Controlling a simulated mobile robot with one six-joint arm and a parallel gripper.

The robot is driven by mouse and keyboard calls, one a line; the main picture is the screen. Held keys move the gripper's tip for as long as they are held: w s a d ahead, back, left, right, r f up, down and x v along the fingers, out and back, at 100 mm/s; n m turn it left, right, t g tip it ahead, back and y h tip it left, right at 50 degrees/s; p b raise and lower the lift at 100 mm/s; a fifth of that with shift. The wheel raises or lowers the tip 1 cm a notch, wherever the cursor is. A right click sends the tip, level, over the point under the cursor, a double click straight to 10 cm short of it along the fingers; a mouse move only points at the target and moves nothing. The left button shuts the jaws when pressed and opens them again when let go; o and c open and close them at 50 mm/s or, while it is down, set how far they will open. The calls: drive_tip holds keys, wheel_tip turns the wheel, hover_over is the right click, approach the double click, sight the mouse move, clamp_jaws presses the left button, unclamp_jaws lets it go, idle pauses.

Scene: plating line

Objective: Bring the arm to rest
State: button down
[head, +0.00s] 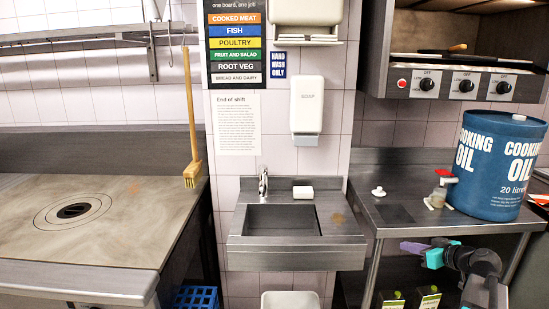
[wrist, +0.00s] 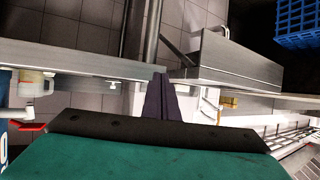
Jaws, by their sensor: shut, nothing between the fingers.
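My gripper (head: 405,246) shows at the lower right in the head view, in front of the right-hand steel table (head: 385,222). Its purple fingers point left, towards the hand-wash sink (head: 283,252), and are apart from it. In the wrist view the fingers (wrist: 160,78) are together with nothing between them. The teal and black gripper body fills the lower part of that view. No object is held.
A blue crate (head: 195,297) is low, left of the sink. Space before the sink looks clear.

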drive_tip(key=s+a+f+n+g+y, duration=0.15)
drive_tip(key=a+f+g, duration=0.35)
drive_tip(key=a+f, duration=1.55)
drive_tip(key=s+a+f+g, duration=0.2)
drive_tip(key=s+a+f, duration=0.35)
drive_tip(key=f, duration=0.25)
drive_tip(key=s+a+f+g, duration=0.3)
drive_tip(key=s+a+f, duration=0.1)
drive_tip(key=a+f, duration=0.25)
drive_tip(key=s+a+f+g+h, duration=0.1)
drive_tip(key=s+a+f+g, duration=0.2)
drive_tip(key=s+f, duration=0.5)
drive_tip(key=s+a+f+g+h, duration=0.1)
drive_tip(key=s+a+f+g, duration=0.15)
drive_tip(key=s+f, duration=0.6)
drive_tip(key=s+d+m+g+h, duration=0.2)
drive_tip(key=s+d+m+h, duration=0.2)
drive_tip(key=s, duration=0.9)
drive_tip(key=shift+s+d+m, duration=0.25)
drive_tip(key=shift+d+m, duration=0.4)
drive_tip(key=shift+d, duration=0.5)
